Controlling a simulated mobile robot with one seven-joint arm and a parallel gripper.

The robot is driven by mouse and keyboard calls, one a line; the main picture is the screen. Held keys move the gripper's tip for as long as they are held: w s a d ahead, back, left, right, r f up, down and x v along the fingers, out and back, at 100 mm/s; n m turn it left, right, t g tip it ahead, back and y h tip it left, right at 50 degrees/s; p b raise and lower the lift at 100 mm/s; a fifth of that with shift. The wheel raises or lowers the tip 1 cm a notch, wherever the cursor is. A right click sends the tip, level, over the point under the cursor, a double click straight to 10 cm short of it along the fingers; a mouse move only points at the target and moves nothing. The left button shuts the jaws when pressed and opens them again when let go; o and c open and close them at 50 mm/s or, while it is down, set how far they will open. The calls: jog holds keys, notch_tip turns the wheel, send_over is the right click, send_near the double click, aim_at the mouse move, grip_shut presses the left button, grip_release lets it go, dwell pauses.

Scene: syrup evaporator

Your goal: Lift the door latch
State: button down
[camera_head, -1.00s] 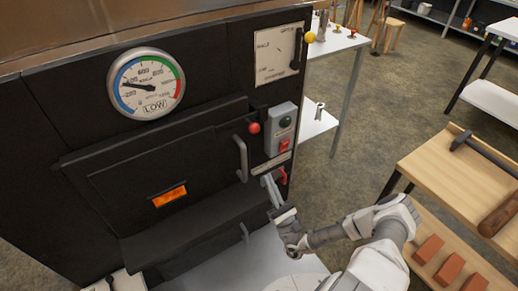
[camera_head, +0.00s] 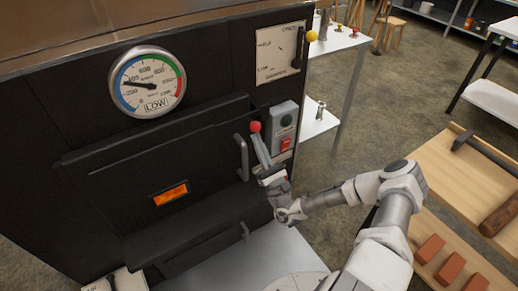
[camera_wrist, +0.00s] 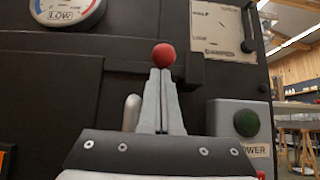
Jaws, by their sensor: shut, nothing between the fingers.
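The black furnace door (camera_head: 120,180) fills the left of the head view, with a small orange window (camera_head: 170,195). A red ball knob (camera_head: 255,127), which looks like the latch's end, is at the door's right edge. It also shows in the wrist view (camera_wrist: 163,55). My gripper (camera_head: 259,140) is shut and points up, its fingertips just below the ball. In the wrist view the shut fingertips (camera_wrist: 161,72) seem to meet the ball's underside; I cannot tell if they touch. The latch's arm is not clearly seen against the black metal. A grey vertical door handle (camera_head: 242,157) is left of my gripper.
A grey switch box (camera_head: 284,128) with a green and a red button is close right of my gripper. A round gauge (camera_head: 147,82) and a white dial plate (camera_head: 279,53) are above. A wooden bench (camera_head: 450,185) stands to the right.

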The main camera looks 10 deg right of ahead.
dwell(0.4)
jog(key=shift+d+r+n+y+p, duration=0.15)
jog(key=shift+r+n+y+p, duration=0.15)
jog(key=shift+n+y, duration=0.4)
jog(key=shift+w+r+n+g+y, duration=0.1)
jog(key=shift+r+n+g+y, duration=0.05)
jog(key=shift+n+g+y, duration=0.3)
notch_tip(320, 180, up, 8)
jog(key=n+g+y+p, duration=0.8)
jog(key=n+g, duration=0.4)
jog(key=n, duration=0.6)
jog(key=shift+n+g+p, duration=0.35)
jog(key=shift+p, duration=0.45)
jog(key=shift+r, duration=0.1)
